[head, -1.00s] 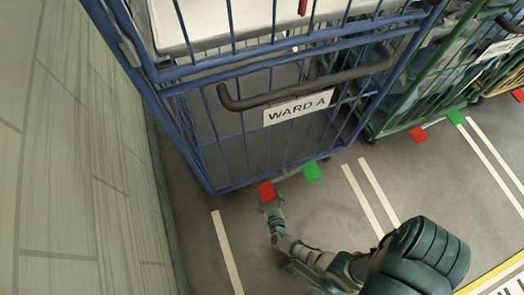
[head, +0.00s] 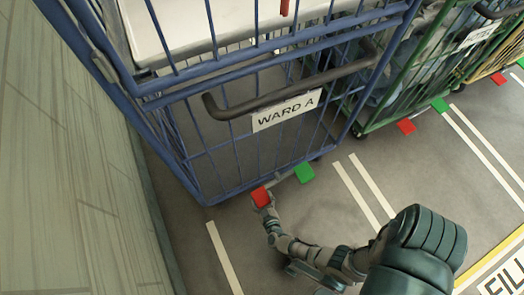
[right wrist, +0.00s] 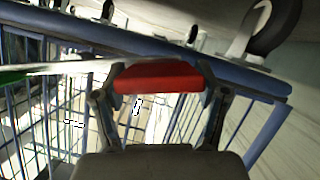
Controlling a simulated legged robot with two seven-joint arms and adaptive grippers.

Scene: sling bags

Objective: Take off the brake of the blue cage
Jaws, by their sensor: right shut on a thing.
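The blue cage (head: 235,170) stands at the left, with a dark handle (head: 290,85) and a "WARD A" label (head: 287,109). At its lower front edge are a red pedal (head: 261,196) and a green pedal (head: 304,172), side by side. My right gripper (head: 268,205) reaches the red pedal from the front. In the right wrist view the gripper's fingers (right wrist: 160,92) are on both sides of the red pedal (right wrist: 158,77), shut on it. A bit of green (right wrist: 18,74) shows at the left edge there. My left gripper is not in view.
A green cage (head: 420,85) with red and green pedals stands to the right, and a yellow cage (head: 490,65) beyond it. A wall (head: 70,180) runs close along the left. White floor lines (head: 365,190) mark bays; the floor in front is clear.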

